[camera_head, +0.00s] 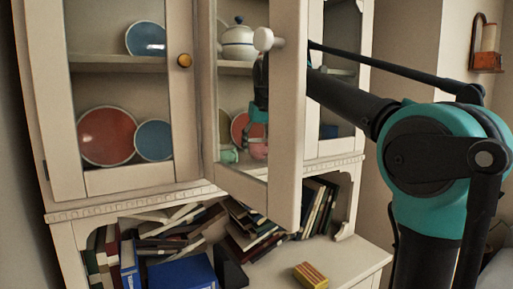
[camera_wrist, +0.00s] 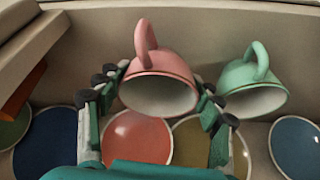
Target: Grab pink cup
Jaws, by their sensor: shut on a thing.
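The pink cup (camera_wrist: 158,68) is between my gripper's fingers in the wrist view, its handle at the top and its open rim facing the camera. My gripper (camera_wrist: 158,88) is shut on it, with a finger at each side of the cup. In the head view the pink cup (camera_head: 259,151) shows small on the lower cabinet shelf area, just below my gripper (camera_head: 257,130). There the open door partly hides the gripper, and I cannot tell whether the cup touches the shelf.
A mint green cup (camera_wrist: 252,82) is just right of the pink cup. Several plates, including a red one (camera_wrist: 137,137) and a blue one (camera_wrist: 297,146), are nearby. The open cabinet door (camera_head: 286,115) stands close to my arm. Books (camera_head: 185,270) and a yellow-red block (camera_head: 311,275) lie below.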

